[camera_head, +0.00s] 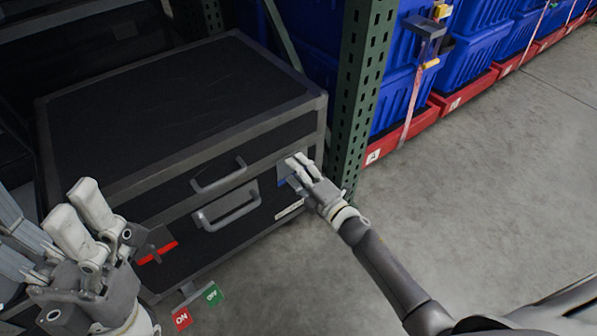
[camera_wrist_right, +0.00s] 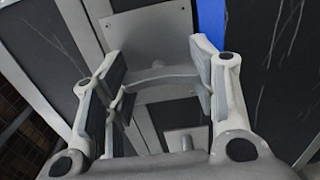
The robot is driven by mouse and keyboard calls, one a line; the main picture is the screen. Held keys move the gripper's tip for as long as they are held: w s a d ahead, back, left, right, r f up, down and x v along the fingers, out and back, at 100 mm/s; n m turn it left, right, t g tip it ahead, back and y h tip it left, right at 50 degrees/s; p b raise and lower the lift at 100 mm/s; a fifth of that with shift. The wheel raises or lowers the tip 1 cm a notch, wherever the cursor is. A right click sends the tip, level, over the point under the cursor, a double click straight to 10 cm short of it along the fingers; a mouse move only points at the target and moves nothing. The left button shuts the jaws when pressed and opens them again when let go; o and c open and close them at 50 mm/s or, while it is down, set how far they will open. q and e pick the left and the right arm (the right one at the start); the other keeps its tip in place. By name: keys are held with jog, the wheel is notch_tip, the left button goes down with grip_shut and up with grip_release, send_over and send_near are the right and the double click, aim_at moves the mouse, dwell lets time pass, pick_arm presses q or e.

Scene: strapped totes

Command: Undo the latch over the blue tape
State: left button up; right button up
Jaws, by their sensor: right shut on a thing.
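A large black case (camera_head: 130,180) with grey metal edging stands at the left in the head view. A metal latch (camera_head: 285,167) sits on its front near the right corner, with blue tape (camera_head: 282,183) beside and under it. My right gripper (camera_head: 298,168) is shut on this latch and partly hides it. In the right wrist view the fingers stand on either side of the latch's curved metal piece (camera_wrist_right: 160,80), below a flat plate (camera_wrist_right: 150,35). Blue tape also shows in this view (camera_wrist_right: 211,20). My left gripper (camera_head: 80,205) is open and empty, left of the case front.
Two handles (camera_head: 228,208) are on the case front. Red tape (camera_head: 157,252) marks its left part, and red and green tags (camera_head: 182,318) hang low. A green rack post (camera_head: 362,85) stands close to the right gripper. Blue totes (camera_head: 470,60) stand behind. The floor (camera_head: 490,150) at right is clear.

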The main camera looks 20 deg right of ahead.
dwell(0.4)
jog(key=o, duration=1)
jog(key=shift+o, duration=0.2)
jog(key=v, duration=1.2)
